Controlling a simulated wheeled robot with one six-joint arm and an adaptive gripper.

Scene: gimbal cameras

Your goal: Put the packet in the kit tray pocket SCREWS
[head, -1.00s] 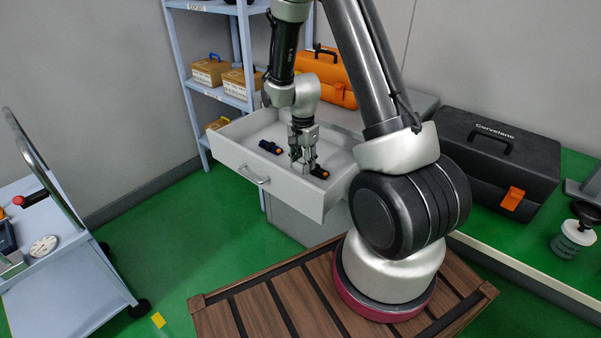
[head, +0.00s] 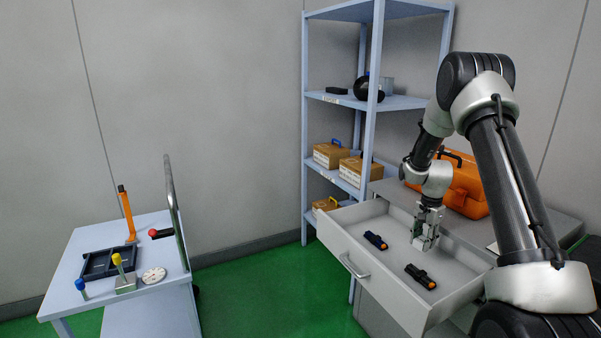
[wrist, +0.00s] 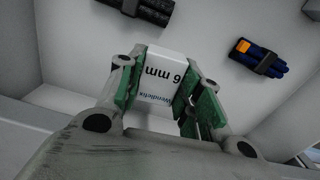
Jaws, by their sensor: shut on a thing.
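A white packet (wrist: 165,75) printed "6 mm" shows in the wrist view between the green-padded fingers of my gripper (wrist: 158,88). My gripper is shut on it. In the head view my gripper (head: 424,243) is over the open drawer, pointing down; the packet is hard to make out there. The dark kit tray (head: 97,274) lies on the cart at the left, far from my gripper. Its pockets are small in view and no SCREWS label can be read.
The open drawer (head: 338,247) also holds a blue item (head: 375,240) and a black item (head: 420,276), both with orange ends. The cart (head: 68,302) carries an orange upright tool (head: 127,214), a white disc (head: 154,275) and a push handle (head: 176,210). A shelf unit (head: 304,130) stands behind.

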